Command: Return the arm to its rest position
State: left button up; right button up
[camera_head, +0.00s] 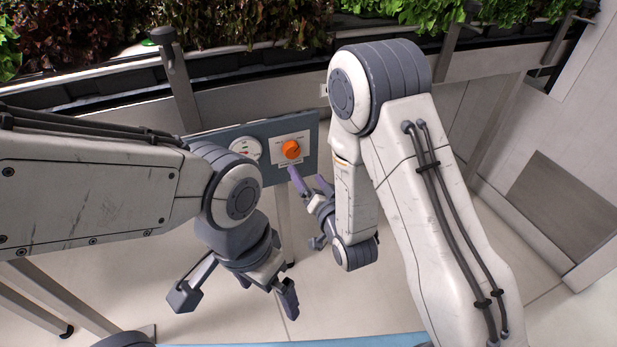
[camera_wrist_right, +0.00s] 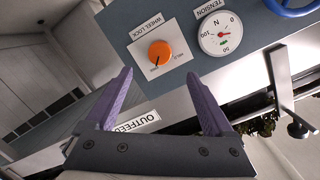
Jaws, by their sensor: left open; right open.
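My left gripper (camera_head: 236,296) hangs open and empty over the floor in the lower left of the head view, its two fingers spread wide. My right gripper (camera_head: 312,184) is in front of the blue-grey control panel (camera_head: 213,136), just below the orange knob (camera_head: 291,149). In the right wrist view my right gripper (camera_wrist_right: 158,80) is open, with purple fingers apart and nothing between them. The orange wheel-lock knob (camera_wrist_right: 159,53) shows beyond the fingertips, apart from them. Its dark mark points to the lower left in that view.
A tension gauge (camera_head: 245,150) sits left of the knob; it also shows in the wrist view (camera_wrist_right: 221,34). A blue handwheel (camera_wrist_right: 292,8) is at the top right there. Lettuce rows (camera_head: 235,20) and a metal post (camera_head: 175,80) stand behind. The floor (camera_head: 400,310) below is open.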

aim_at(293, 154)
jog(key=shift+w, duration=0.15)
jog(key=x, duration=1)
jog(key=shift+a+b, duration=0.1)
jog(key=shift+b, duration=0.25)
jog(key=shift+w, duration=0.2)
jog(key=shift+s, duration=0.15)
